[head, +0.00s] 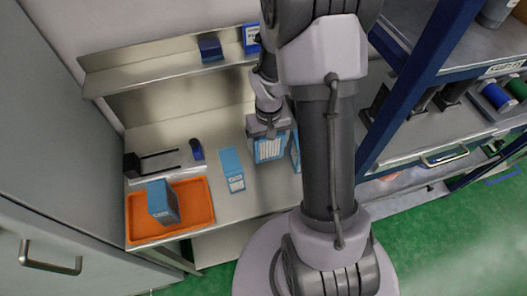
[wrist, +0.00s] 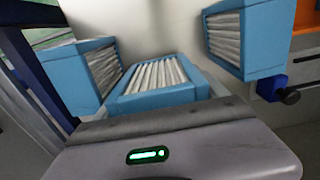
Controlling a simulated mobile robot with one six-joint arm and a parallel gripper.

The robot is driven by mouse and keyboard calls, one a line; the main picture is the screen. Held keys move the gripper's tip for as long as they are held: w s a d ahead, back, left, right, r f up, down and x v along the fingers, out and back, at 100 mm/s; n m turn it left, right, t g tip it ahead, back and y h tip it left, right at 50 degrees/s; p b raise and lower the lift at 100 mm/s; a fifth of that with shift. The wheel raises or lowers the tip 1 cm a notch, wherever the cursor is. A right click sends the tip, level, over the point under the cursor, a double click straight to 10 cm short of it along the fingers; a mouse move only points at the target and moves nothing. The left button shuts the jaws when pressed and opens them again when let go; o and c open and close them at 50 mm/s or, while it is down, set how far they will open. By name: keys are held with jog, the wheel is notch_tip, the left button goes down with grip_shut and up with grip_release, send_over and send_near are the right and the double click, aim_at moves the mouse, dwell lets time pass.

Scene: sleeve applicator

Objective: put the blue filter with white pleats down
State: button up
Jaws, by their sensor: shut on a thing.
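My gripper (head: 268,130) is shut on a blue filter with white pleats (head: 268,150), over the right part of the counter. In the wrist view the held filter (wrist: 155,88) is in the middle, just beyond the grey gripper body, its pleats facing the camera. The fingertips are hidden there. I cannot tell whether its underside touches the counter. A similar blue filter (head: 295,152) is close on its right, partly hidden by my arm; it appears on the left in the wrist view (wrist: 70,82). Another blue filter (head: 232,172) stands to the left, apart from the held one.
An orange tray (head: 138,232) with a blue-grey box (head: 161,203) lies at the counter's left. Behind it are a dark two-railed fixture (head: 155,158) and a small dark-blue object (head: 196,150). A shelf (head: 160,72) runs above. A blue-framed rack (head: 410,85) stands right.

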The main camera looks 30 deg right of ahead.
aim_at(267, 151)
jog(key=shift+f+b, duration=0.6)
jog(key=shift+f, duration=1.4)
jog(key=o, duration=1.4)
jog(key=shift+r, duration=0.1)
